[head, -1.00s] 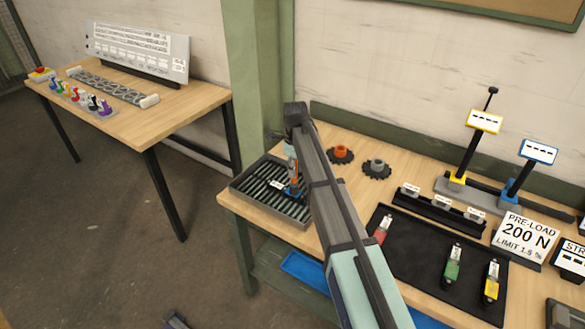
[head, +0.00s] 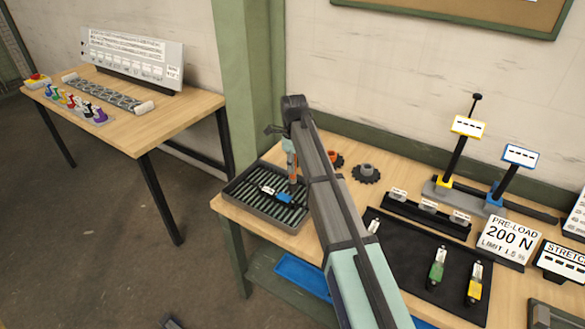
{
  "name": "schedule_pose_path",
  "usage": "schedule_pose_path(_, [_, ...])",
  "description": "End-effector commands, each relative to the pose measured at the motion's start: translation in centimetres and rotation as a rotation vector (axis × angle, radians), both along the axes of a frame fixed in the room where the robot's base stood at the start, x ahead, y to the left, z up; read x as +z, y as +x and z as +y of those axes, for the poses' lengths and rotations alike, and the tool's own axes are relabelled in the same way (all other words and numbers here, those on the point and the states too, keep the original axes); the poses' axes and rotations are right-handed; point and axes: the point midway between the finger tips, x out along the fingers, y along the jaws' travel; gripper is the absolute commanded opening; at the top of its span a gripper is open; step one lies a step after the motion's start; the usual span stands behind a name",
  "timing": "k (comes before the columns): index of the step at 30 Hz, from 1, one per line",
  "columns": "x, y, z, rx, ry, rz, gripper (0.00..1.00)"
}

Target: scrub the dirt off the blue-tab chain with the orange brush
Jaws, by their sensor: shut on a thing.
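The blue-tab chain (head: 285,198) lies on the dark ribbed tray (head: 246,213) at the left end of the right-hand bench. Its blue tab and a white label show; any dirt is too small to make out. My gripper (head: 292,172) points down over the tray, at the chain's right end. It is shut on the orange brush (head: 293,180), of which only a small orange part shows. The bristles are hidden or too small to see, so I cannot tell whether they touch the chain.
Two sprockets, one orange (head: 337,160) and one grey (head: 366,173), lie right of my arm. A black mat (head: 409,258) holds a green-tab chain (head: 436,270) and a yellow-tab chain (head: 474,284). A black labelled rack (head: 427,217) stands behind it. My arm crosses the bench's middle.

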Motion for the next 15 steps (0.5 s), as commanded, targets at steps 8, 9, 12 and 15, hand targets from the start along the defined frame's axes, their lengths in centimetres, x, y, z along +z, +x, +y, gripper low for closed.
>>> schedule_pose_path(8, [2.2, 0.1, -0.2, -0.003, 0.0, -0.001, 0.0])
schedule_pose_path(9, [2.2, 0.1, -0.2, -0.003, 0.0, 0.0, 0.0])
schedule_pose_path(12, [2.2, 0.1, -0.2, -0.003, 0.0, 0.0, 0.0])
schedule_pose_path(15, [2.2, 0.1, -0.2, -0.003, 0.0, 0.0, 0.0])
